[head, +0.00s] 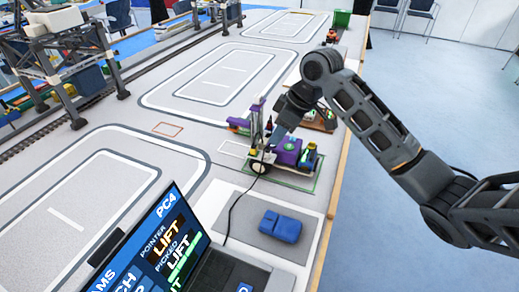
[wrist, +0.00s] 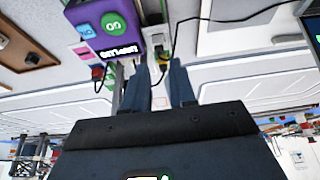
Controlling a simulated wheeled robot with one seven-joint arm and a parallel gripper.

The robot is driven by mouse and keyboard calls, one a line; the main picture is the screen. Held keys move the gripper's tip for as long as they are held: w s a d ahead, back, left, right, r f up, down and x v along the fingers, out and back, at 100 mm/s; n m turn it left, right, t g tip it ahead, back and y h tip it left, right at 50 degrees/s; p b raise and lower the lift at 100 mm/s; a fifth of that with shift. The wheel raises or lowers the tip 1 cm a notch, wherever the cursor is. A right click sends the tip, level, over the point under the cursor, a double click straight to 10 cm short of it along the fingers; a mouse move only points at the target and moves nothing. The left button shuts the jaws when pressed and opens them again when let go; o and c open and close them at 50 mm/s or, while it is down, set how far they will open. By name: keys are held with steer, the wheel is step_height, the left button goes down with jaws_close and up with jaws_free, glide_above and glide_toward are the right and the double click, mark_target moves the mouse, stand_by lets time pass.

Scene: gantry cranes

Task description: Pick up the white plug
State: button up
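In the head view a small white piece, probably the white plug (head: 261,166), sits at the end of a black cable (head: 232,208), beside the small purple device (head: 289,150). My gripper (head: 269,146) is just above and behind it, pointing down. The plug cannot be made out clearly there.
A laptop (head: 165,245) stands at the near left, its screen reading LIFT. A blue case (head: 281,226) lies on a light mat in front. A large crane model (head: 62,50) stands at the back left. The table's right edge is close to the device; the marked lanes are clear.

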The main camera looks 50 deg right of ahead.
mark_target(269, 150)
steer(key=p+x, duration=0.1)
steer(key=x, duration=0.6)
steer(key=shift+d+f, duration=0.15)
steer(key=shift+f, duration=0.05)
steer(key=shift+c, duration=0.2)
jaws_close()
